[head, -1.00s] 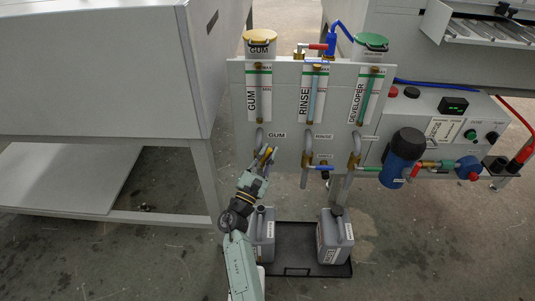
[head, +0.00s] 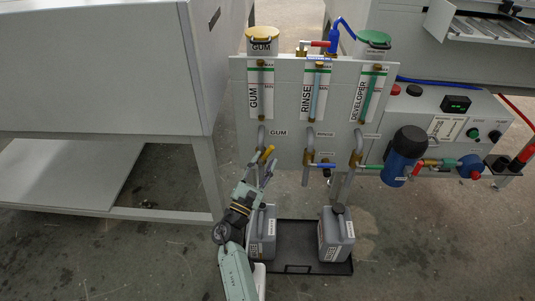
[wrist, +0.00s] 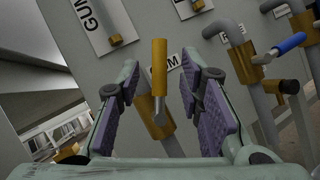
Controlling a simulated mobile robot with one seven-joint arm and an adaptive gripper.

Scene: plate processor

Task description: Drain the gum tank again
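The gum valve's yellow handle (head: 267,154) sits below the GUM label on the grey panel (head: 290,146). In the wrist view the yellow handle (wrist: 159,68) stands above its brass valve body (wrist: 154,118), appearing in the gap between my fingers. My gripper (head: 262,170) is open just below and in front of the handle; in the wrist view its purple-padded fingers (wrist: 160,85) are apart and touch nothing visible. The gum tank (head: 262,46) has a yellow lid. Its gauge (head: 261,95) is on the panel; I cannot read the level. A grey canister (head: 264,232) stands below, partly behind my arm.
The rinse valve's blue handle (head: 326,166) and the developer valve's green handle (head: 371,168) lie sideways to the right. A second canister (head: 336,235) shares the black tray (head: 298,270). A large grey cabinet (head: 95,70) stands left; a blue filter housing (head: 404,155) is right.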

